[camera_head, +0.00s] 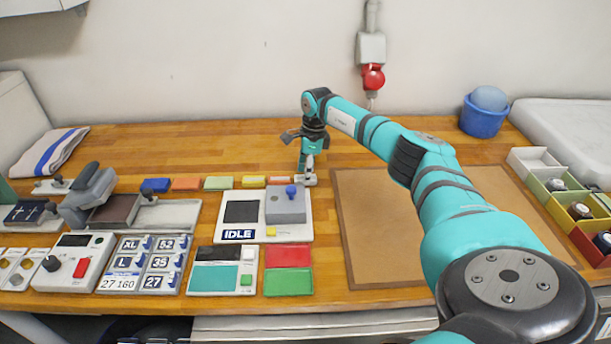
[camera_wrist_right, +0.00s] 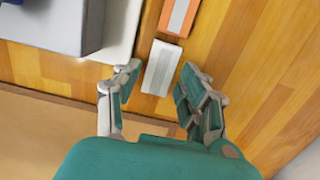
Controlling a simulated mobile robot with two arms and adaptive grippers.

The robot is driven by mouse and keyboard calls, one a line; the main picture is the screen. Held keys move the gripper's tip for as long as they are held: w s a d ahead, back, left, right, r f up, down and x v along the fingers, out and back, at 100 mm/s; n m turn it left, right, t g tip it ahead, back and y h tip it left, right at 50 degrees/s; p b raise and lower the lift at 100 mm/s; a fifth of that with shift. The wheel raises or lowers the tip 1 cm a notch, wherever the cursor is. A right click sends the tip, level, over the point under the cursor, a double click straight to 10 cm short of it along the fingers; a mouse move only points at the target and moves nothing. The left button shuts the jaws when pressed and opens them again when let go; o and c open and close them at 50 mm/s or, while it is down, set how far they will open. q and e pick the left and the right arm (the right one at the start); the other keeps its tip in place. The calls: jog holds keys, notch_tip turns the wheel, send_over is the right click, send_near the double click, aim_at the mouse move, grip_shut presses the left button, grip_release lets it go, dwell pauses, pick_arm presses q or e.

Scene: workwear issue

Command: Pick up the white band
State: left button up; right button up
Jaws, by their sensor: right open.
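The white band (camera_wrist_right: 161,68) is a small pale block lying on the wooden worktop in the right wrist view, in the gap between the fingertips. In the head view my right gripper (camera_head: 307,172) points down at the right end of the row of coloured bands. There the white band is largely hidden by the fingers and hard to tell from them. My left gripper is not in view.
An orange band (camera_wrist_right: 178,17) lies just beyond the white one. A display unit with a grey block (camera_head: 286,207) stands close in front, marked IDLE. A brown mat (camera_head: 390,240) lies to the right. More bands, including a yellow one (camera_head: 253,181), continue leftward.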

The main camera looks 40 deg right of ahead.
jog(key=shift+f, duration=0.75)
jog(key=c, duration=0.6)
jog(key=shift+r, duration=0.15)
jog(key=shift+w+r+b, duration=0.1)
jog(key=shift+r+b, duration=0.2)
jog(key=shift+r, duration=0.25)
jog(key=shift+s+r+b, duration=0.15)
jog(key=shift+r+b, duration=0.1)
jog(key=shift+r, duration=0.3)
jog(key=shift+s+r+b, duration=0.15)
jog(key=shift+r+b, duration=0.1)
jog(key=shift+r, duration=0.25)
jog(key=s+b, duration=0.1)
jog(key=s, duration=0.3)
jog(key=s+r+b, duration=0.1)
jog(key=s, duration=0.4)
jog(key=s+b, duration=0.1)
jog(key=s, duration=0.4)
jog(key=shift+s+d+r+b, duration=0.1)
jog(key=shift+d+r+b, duration=0.05)
jog(key=shift+d+b, duration=0.2)
jog(key=shift+s+a+r, duration=0.1)
jog(key=shift+s+r, duration=0.05)
jog(key=shift+s, duration=0.55)
